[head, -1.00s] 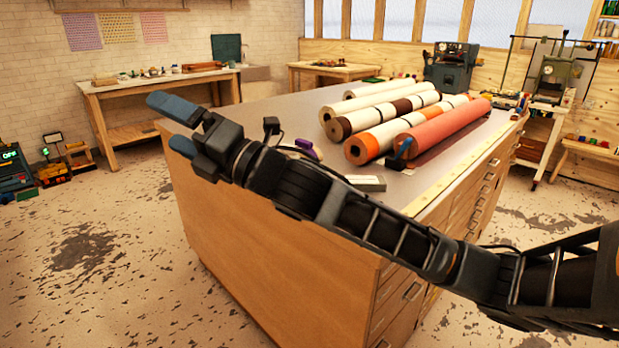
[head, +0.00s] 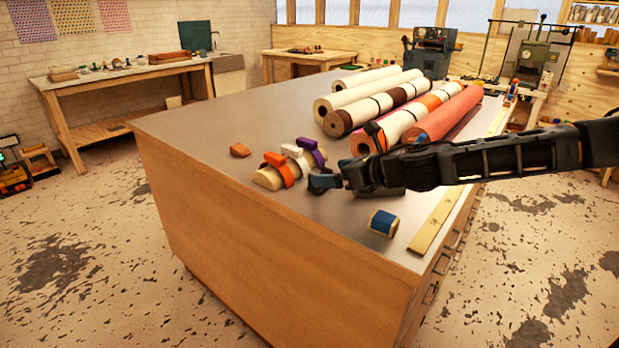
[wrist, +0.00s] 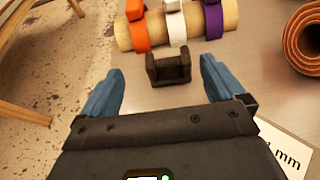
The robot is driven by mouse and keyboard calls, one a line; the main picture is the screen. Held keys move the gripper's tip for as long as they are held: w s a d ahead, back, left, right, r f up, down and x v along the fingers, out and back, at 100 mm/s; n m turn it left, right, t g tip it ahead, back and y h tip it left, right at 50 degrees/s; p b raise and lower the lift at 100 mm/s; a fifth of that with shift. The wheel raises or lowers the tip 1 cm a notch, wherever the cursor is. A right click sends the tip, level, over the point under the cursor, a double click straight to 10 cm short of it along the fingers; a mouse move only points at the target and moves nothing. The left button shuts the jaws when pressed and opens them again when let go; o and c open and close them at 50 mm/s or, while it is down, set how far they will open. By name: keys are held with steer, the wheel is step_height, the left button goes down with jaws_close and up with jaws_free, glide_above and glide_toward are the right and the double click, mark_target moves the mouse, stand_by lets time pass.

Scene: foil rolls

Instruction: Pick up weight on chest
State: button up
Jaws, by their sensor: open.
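A small dark block with a notched, U-shaped top (wrist: 168,70) stands on the grey top of the wooden drawer chest (head: 235,92); it looks like the weight. In the wrist view it lies ahead, between the lines of my two blue fingers, apart from both. My gripper (head: 325,181) is open and empty, low over the near part of the chest top; it also shows in the wrist view (wrist: 161,78). In the head view my gripper and arm seem to hide the dark block. A blue-banded block (head: 383,222) sits near the chest's front corner.
A wooden rod with orange, white and purple clips (head: 290,165) lies just beyond the dark block. An orange-brown piece (head: 240,150) lies left of it. Several rolls (head: 385,105) cover the back right. A yellow ruler (head: 438,220) lies along the right edge. The left top is clear.

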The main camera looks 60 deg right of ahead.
mark_target(317, 191)
steer(key=shift+x, duration=1.2)
steer(key=shift+s+d+f+p+x, duration=0.15)
steer(key=shift+p+x, duration=0.1)
steer(key=shift+x, duration=0.65)
steer(key=shift+s+d+f+p+x, duration=0.15)
steer(key=shift+p+x, duration=0.1)
steer(key=shift+x, duration=0.65)
steer(key=shift+w+d+f+p+x, duration=0.15)
steer(key=shift+p+x, duration=0.1)
steer(key=shift+x, duration=0.65)
steer(key=shift+s+r, duration=0.1)
steer(key=shift+r, duration=0.05)
steer(key=shift+c, duration=0.2)
steer(key=c, duration=1.5)
